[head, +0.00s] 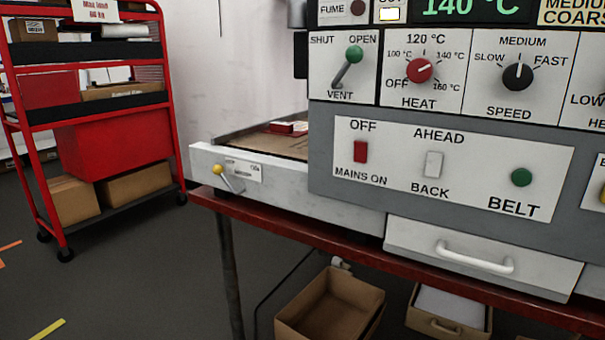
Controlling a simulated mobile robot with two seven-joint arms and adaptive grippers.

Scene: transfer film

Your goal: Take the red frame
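A small red piece (281,127) with a pale part beside it lies on the brown bed (262,144) at the machine's left end. It is small and partly cut off by the machine housing, so I cannot tell if it is the red frame. No other thing that looks like a red frame shows. Neither of my grippers is in view.
The grey machine (325,192) with knobs and switches stands on a red-topped table (300,233). A lever with a yellow knob (218,169) sticks out at its left. A red shelf cart (108,113) stands at left. Open boxes (333,300) are below. Grey floor lies between.

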